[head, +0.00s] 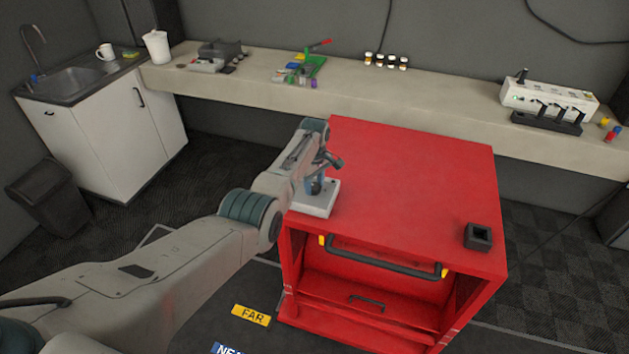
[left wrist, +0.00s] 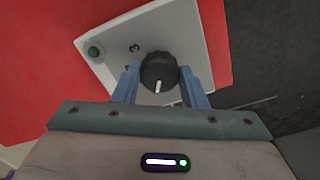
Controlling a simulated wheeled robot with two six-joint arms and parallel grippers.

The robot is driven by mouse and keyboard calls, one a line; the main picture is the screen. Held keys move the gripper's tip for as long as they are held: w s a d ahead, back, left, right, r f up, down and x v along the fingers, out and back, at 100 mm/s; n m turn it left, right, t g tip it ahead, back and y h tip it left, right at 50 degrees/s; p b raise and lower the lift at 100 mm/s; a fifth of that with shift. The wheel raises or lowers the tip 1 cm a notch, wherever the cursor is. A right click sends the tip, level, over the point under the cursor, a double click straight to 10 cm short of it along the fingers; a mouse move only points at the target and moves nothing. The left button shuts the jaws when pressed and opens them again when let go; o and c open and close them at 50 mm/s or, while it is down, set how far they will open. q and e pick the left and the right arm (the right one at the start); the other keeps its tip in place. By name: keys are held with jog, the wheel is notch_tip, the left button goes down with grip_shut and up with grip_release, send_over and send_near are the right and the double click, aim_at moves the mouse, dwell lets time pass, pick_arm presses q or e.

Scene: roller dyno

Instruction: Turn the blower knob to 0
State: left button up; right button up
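The blower knob (left wrist: 159,72) is black and round, with a white pointer mark toward the bottom of the left wrist view. In the head view, the box (head: 316,207) stands at the red cabinet's left edge. My left gripper (left wrist: 160,84) has its blue fingers on either side of the knob, very close to it. Whether they press on it is unclear. In the head view, the gripper (head: 314,186) is over the box. My right gripper is out of view.
The red cabinet (head: 410,180) has a black square holder (head: 478,236) at its front right; most of its top is clear. Behind it runs a long bench (head: 440,88) with small tools and a white power unit (head: 548,98). A sink (head: 70,80) is at left.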

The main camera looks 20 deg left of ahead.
aim_at(314, 186)
pick_arm(q)
jog(key=o, duration=0.4)
jog(key=shift+a+r, duration=0.1)
jog(key=shift+r+b, duration=0.3)
jog(key=shift+r, duration=0.3)
notch_tip(314, 186, up, 10)
jog(key=b, duration=0.3)
jog(key=shift+s+f, duration=0.1)
jog(key=shift+f, duration=0.05)
